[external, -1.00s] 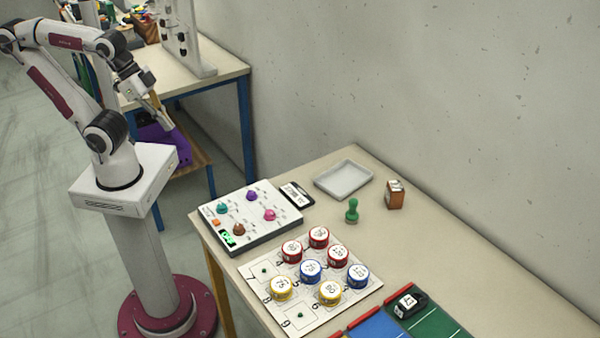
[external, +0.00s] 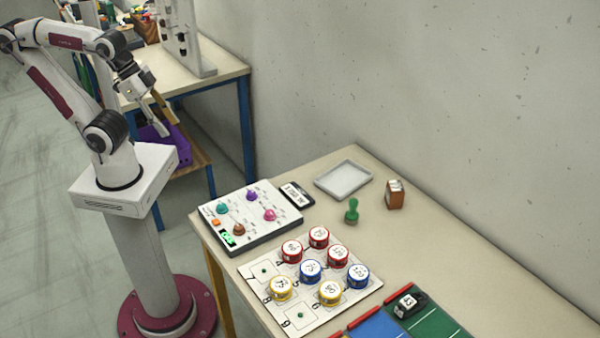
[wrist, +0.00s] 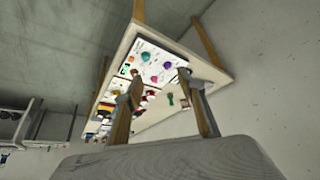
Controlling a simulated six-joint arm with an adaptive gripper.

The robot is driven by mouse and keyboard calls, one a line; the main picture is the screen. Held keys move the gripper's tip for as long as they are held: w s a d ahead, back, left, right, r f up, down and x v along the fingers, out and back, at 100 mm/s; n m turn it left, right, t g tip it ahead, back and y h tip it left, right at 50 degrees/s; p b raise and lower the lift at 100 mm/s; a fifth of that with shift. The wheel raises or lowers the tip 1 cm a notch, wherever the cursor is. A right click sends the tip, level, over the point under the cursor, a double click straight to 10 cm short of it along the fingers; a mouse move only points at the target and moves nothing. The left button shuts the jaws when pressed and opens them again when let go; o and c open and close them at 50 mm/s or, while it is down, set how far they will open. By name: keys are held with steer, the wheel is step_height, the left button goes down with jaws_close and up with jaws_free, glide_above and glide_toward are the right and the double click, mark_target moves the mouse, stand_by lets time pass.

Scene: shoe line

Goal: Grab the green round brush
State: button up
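A green brush-like piece (external: 352,211) with a rounded top and round base stands upright on the near table (external: 470,265), right of the white panel and in front of the grey tray. It shows small in the wrist view (wrist: 171,99), between my fingers in the picture but far beyond them. My gripper (external: 161,115) is far to the left of this table, raised in front of the back table. In the wrist view my gripper (wrist: 160,78) has its two fingers apart with nothing between them.
A white panel with coloured knobs (external: 290,222), a shallow grey tray (external: 343,166) and a brown block (external: 395,195) surround the green piece. A board (external: 325,318) with red, blue and yellow round tins lies nearer. A wall (external: 430,90) runs behind. A purple bin (external: 155,150) is below my gripper.

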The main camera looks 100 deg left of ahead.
steer(key=shift+w, duration=0.15)
steer(key=w+d+r+n+t+h, duration=0.1)
steer(key=w+d+t, duration=0.15)
steer(key=w, duration=0.95)
steer(key=w+d+r+t, duration=0.1)
steer(key=w+d, duration=0.3)
steer(key=w, duration=0.7)
steer(key=w+d+r+n+t+h, duration=0.1)
steer(key=w+d+t, duration=0.15)
steer(key=w, duration=0.95)
steer(key=w+a+f+n+t+y, duration=0.1)
steer(key=w+a+f+n+y, duration=0.15)
steer(key=w+f+y, duration=0.75)
steer(key=n, duration=0.2)
glide_toward(353, 210)
step_height(353, 210, up, 3)
steer(key=w+a, duration=0.2)
steer(key=shift+s+a+f+g, duration=0.25)
steer(key=shift+a+f+g, duration=0.25)
steer(key=shift+x, duration=1.3)
